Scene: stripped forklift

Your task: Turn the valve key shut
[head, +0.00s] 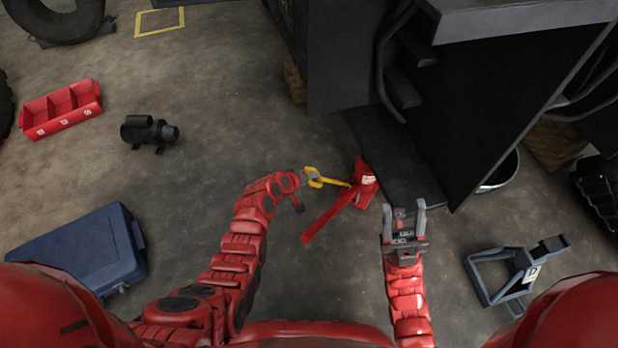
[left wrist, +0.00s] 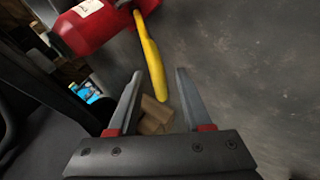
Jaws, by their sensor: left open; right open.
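The yellow valve key (head: 336,182) sticks out to the left from a red jack-like body (head: 366,180) on the floor, which also has a long red bar (head: 325,216). In the left wrist view the yellow key (left wrist: 151,62) comes down from the red body (left wrist: 92,24), its free end between the fingers. My left gripper (head: 309,177) is at the key's free end. It is open, with a gap visible on both sides of the key (left wrist: 158,85). My right gripper (head: 405,216) is open and empty, to the right of and nearer than the red body.
The dark forklift body (head: 470,100) rises behind and right of the red body, with a dark plate (head: 395,160) beside it. A blue case (head: 80,248), a black cylinder (head: 149,132) and a red bin (head: 61,125) lie left. A blue-grey stand (head: 500,272) is at right.

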